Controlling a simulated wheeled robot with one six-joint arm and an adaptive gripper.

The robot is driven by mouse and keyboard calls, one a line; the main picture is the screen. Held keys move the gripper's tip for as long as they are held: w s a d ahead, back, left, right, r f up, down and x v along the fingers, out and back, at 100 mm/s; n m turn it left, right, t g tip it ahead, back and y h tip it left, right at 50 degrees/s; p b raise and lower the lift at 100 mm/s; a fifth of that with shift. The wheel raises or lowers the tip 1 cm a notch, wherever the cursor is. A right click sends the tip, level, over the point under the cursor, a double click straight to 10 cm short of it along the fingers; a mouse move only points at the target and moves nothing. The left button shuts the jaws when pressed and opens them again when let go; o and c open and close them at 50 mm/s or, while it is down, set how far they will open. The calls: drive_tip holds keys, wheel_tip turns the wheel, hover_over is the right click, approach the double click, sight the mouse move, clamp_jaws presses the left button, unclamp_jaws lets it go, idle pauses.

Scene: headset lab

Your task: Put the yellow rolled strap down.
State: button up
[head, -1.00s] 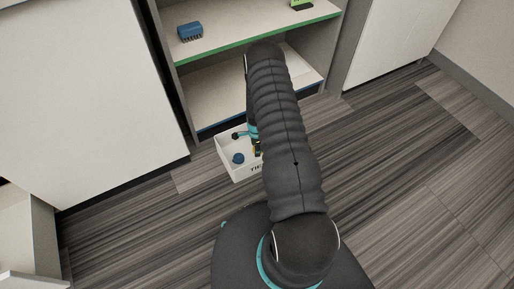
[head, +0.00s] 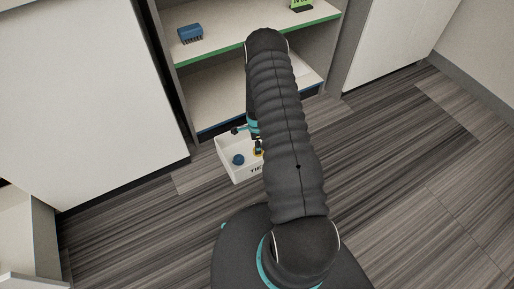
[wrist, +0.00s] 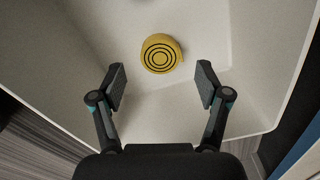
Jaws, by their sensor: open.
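The yellow rolled strap (wrist: 161,53) lies in the white bin (wrist: 255,50), its spiral of dark rings facing my wrist camera. My gripper (wrist: 161,82) is open, its two fingers wide apart and empty. The strap is just beyond the fingertips in the wrist view, apart from both. In the head view a small bit of the strap (head: 260,151) shows beside my arm. My arm hides much of the bin (head: 231,172) and most of my gripper there.
A blue roll (head: 238,160) lies in the bin's left part. The bin stands on the floor before an open shelf unit (head: 225,104). A blue item (head: 190,34) and a green item (head: 301,5) are on the upper shelf. Floor is clear at right.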

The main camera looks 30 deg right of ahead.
drive_tip(key=w+a+r+n+t, duration=0.1)
drive_tip(key=a+r+n, duration=0.1)
drive_tip(key=r, duration=1.1)
drive_tip(key=w+a+r+n, duration=0.1)
drive_tip(key=a+r+n, duration=0.15)
drive_tip(key=r, duration=1.05)
drive_tip(key=s+a+r+n+t, duration=0.1)
drive_tip(key=s+a+r+n, duration=0.15)
drive_tip(key=r, duration=0.55)
drive_tip(key=s+a+r+n+t, duration=0.1)
drive_tip(key=s+r+n, duration=0.2)
drive_tip(key=r, duration=0.5)
drive_tip(key=s+a+r+n+t, duration=0.1)
drive_tip(key=s+a+r+n, duration=0.4)
drive_tip(key=s+r, duration=0.55)
drive_tip(key=s+a+r+n, duration=0.1)
drive_tip(key=s+r+n, duration=0.1)
drive_tip(key=s, duration=0.5)
drive_tip(key=s+a+r+n+t, duration=0.1)
drive_tip(key=s+a+r+n, duration=0.1)
drive_tip(key=s, duration=0.5)
drive_tip(key=shift+s+a+r+n+t, duration=0.15)
drive_tip(key=shift+r+n+t, duration=0.3)
drive_tip(key=shift+n, duration=0.75)
drive_tip(key=shift+r, duration=0.1)
